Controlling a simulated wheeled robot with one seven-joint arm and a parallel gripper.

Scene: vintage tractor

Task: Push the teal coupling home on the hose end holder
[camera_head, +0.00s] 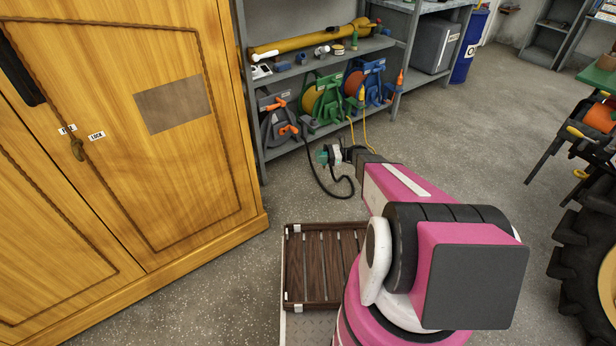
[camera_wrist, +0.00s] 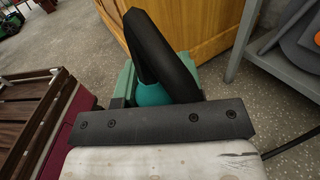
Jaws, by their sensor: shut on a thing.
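My gripper (camera_head: 343,156) is out at the end of my pink arm, above the floor in front of the shelf rack. It is shut on the teal coupling (camera_wrist: 152,94), which shows as a rounded teal piece behind a black finger in the wrist view. Green blocky parts (camera_wrist: 124,84) sit beside it; whether they belong to the coupling or to a holder I cannot tell. In the head view a small teal-green piece (camera_head: 322,157) shows at the gripper's far end. A black hose (camera_head: 318,181) loops below it. I cannot make out the hose end holder separately, nor any seating gap.
A wooden cabinet (camera_head: 150,130) stands close on the left. The grey shelf rack (camera_head: 250,95) behind holds several hose reels, including a green one (camera_head: 322,100). A brown slatted crate (camera_head: 325,262) lies near my base. A large tyre (camera_head: 585,250) is at right; open floor lies between.

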